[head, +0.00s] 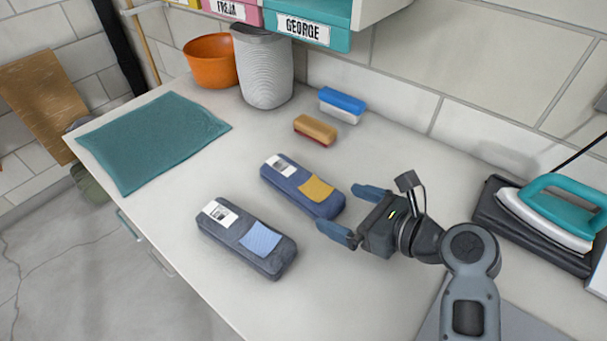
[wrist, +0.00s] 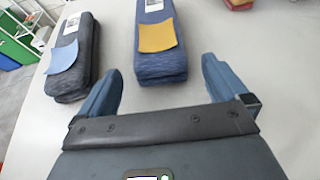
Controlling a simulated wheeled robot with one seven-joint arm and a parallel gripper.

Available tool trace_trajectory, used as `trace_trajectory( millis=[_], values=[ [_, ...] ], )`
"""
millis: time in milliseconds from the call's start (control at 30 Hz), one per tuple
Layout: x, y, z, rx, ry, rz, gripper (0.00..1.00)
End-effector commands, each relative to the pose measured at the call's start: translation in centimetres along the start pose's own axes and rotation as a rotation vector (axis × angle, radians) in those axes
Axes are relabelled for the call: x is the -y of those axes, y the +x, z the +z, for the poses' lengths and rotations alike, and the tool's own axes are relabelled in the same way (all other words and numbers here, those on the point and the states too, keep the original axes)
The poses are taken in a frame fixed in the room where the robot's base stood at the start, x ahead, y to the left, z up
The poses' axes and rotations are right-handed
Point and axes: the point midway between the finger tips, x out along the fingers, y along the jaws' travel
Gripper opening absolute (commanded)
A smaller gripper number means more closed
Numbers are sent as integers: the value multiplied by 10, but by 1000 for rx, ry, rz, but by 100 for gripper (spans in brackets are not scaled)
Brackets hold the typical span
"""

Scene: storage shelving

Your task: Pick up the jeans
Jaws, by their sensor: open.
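Two folded bundles that look like jeans lie on the white worktop in the head view. One is blue with a yellow patch (head: 285,186) and a white label. The other is darker grey-blue with a light blue patch (head: 230,244) and lies nearer the front edge. My gripper (head: 352,212) is open and empty, just right of the near end of the blue jeans. In the wrist view the blue jeans (wrist: 162,68) lie ahead, roughly between the fingers, and the dark jeans (wrist: 73,77) lie to the left.
A teal cloth (head: 150,140), orange bowl (head: 209,62) and ribbed grey bin (head: 263,72) stand at the back left. Two brushes, one blue and white (head: 341,106), one tan and red (head: 315,130), lie behind the jeans. A teal iron (head: 550,212) is at right.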

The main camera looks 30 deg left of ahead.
Motion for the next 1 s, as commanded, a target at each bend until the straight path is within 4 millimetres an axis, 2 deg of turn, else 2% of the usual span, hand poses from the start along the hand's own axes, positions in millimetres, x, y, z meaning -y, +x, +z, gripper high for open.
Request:
trace_trajectory(
  millis=[333, 600, 933, 1000],
  values=[
    [0, 33, 4, 0, -2, 2, 100],
    [0, 70, 8, -1, 0, 2, 100],
    [1, 77, 8, 0, -1, 0, 100],
    [1, 76, 8, 0, -1, 0, 93]
  ],
)
